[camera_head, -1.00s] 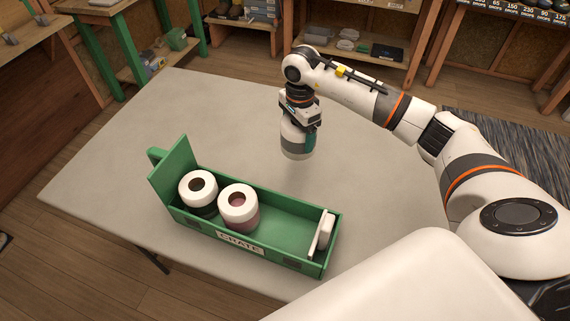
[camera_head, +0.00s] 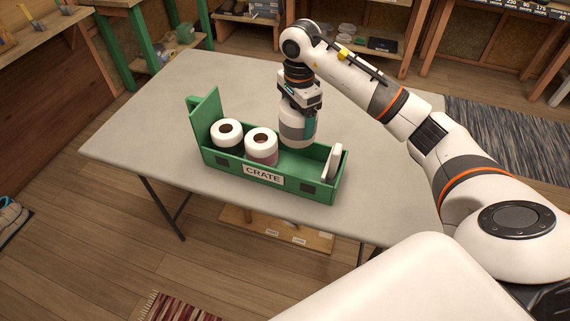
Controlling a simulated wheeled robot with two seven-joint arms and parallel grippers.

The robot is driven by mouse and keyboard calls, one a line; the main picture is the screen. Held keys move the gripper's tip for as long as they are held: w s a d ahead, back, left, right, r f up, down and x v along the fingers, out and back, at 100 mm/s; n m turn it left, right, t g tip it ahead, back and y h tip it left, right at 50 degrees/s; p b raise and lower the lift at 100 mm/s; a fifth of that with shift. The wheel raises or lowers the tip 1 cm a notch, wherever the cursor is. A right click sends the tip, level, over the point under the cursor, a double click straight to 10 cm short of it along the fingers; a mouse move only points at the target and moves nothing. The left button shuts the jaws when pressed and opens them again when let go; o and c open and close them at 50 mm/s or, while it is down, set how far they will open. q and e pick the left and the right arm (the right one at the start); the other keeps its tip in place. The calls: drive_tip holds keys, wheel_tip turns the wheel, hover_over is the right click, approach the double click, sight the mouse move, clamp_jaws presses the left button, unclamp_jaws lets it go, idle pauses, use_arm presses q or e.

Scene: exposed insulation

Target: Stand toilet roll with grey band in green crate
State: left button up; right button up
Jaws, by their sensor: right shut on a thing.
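The green crate (camera_head: 318,190) stands on the table, marked CRATE on its front. My right gripper (camera_head: 299,108) points down and is shut on a white toilet roll with a greyish band (camera_head: 290,130), held upright. The roll's lower end overlaps the crate's back edge in the picture, just right of the middle roll; I cannot tell how far it is above or inside the crate. Two other rolls stand in the crate: one with a dark band (camera_head: 228,128) at the left, and one with a pinkish band (camera_head: 261,137) beside it. My left gripper is not in view.
A white flat object (camera_head: 334,162) stands at the crate's right end. The crate floor between it and the pinkish roll is partly visible and clear. The crate's left end board (camera_head: 207,117) is tall. The grey table (camera_head: 150,130) is otherwise bare.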

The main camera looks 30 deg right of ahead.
wheel_tip(320, 180, down, 5)
drive_tip(key=shift+d+f, duration=0.1)
wheel_tip(320, 180, down, 9)
drive_tip(key=shift+f+p, duration=0.15)
drive_tip(key=shift+p, duration=0.5)
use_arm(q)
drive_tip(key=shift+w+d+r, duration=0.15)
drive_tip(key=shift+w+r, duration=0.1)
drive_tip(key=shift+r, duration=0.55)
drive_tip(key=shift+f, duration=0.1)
use_arm(e)
drive_tip(key=o, duration=0.6)
drive_tip(key=shift+f, duration=0.2)
drive_tip(key=shift+c, duration=0.2)
drive_tip(key=o, duration=0.4)
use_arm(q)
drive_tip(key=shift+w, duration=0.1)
